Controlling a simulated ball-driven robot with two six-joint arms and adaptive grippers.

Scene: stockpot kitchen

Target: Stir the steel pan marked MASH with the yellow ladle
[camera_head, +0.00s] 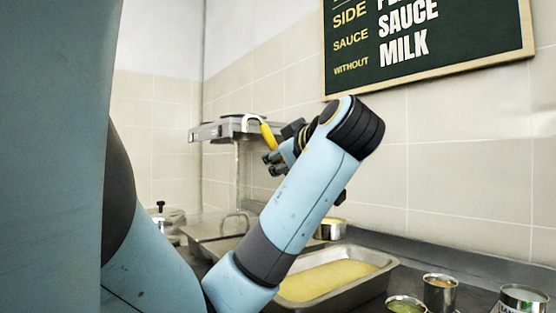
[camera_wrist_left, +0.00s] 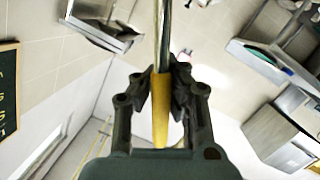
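The yellow ladle shows in the head view as a yellow handle (camera_head: 268,136) with a pale curved end. My left gripper (camera_head: 283,152) is at the handle, high above the counter and partly hidden by my forearm. In the left wrist view, my left gripper (camera_wrist_left: 160,85) is shut around the yellow handle (camera_wrist_left: 161,110), and a steel shaft runs up past the top edge. The ladle's bowl cannot be made out. A rectangular steel pan (camera_head: 388,262) with yellow contents sits below my forearm. No MASH mark can be read. My right gripper is not in view.
A small steel pot (camera_head: 332,230) stands behind the pan. Open cans (camera_head: 440,292) and (camera_head: 523,300) stand at the right front. A lidded pot (camera_head: 168,220) is at the left back. A steel wall rack (camera_head: 215,131) is beside the gripper. A menu board (camera_head: 430,70) hangs above.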

